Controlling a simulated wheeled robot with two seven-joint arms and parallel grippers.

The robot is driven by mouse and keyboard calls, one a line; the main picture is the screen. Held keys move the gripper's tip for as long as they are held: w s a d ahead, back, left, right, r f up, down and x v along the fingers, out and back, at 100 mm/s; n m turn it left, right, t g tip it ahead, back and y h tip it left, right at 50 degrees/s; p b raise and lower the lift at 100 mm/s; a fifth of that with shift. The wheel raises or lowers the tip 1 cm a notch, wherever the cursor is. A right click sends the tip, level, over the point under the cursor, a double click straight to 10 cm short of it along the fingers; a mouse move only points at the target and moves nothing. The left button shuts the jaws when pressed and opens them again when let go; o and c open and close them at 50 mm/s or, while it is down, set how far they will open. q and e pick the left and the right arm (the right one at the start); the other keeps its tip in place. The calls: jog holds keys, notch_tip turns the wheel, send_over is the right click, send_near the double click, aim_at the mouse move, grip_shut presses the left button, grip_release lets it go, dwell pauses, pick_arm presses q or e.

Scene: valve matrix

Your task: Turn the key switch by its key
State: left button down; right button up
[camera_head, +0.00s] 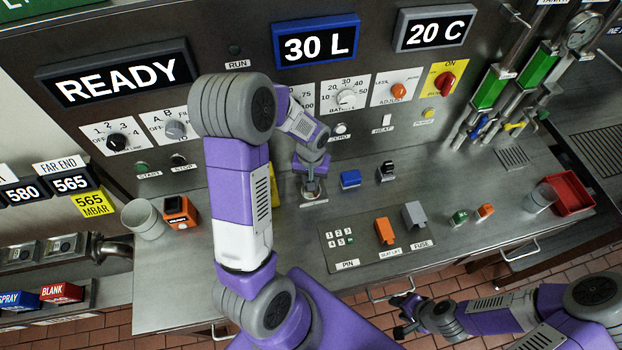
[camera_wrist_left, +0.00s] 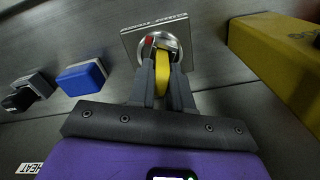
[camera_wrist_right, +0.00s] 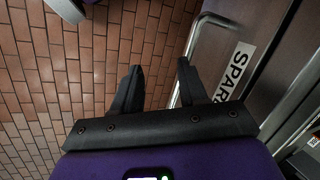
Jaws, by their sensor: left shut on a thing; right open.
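The key switch (camera_head: 314,197) has a square metal plate on the counter, mostly under my left gripper (camera_head: 311,178) in the head view. In the left wrist view its plate (camera_wrist_left: 135,42) carries a round silver collar with a small red mark at its left. A yellow key (camera_wrist_left: 162,76) stands in the collar. My left gripper (camera_wrist_left: 163,92) is shut on the key, one finger on each side. My right gripper (camera_head: 399,316) is open and empty, over the floor by the counter's front edge. Its spread fingers show in the right wrist view (camera_wrist_right: 158,78).
A blue block (camera_head: 350,179) and a black-and-grey item (camera_head: 386,171) sit right of the switch. A yellow box (camera_wrist_left: 272,50) lies close by in the left wrist view. An orange device (camera_head: 180,211) and cup (camera_head: 146,219) stand left. A door handle (camera_wrist_right: 192,50) is near my right gripper.

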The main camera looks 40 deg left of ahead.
pick_arm(q)
jog(key=c, duration=1)
grip_release()
notch_tip(320, 180, up, 7)
jog(key=shift+r+p, duration=0.15)
jog(key=shift+p, duration=0.25)
notch_tip(320, 180, up, 6)
jog(key=p, duration=0.4)
jog(key=shift+r+p, duration=0.15)
jog(key=shift+p, duration=0.25)
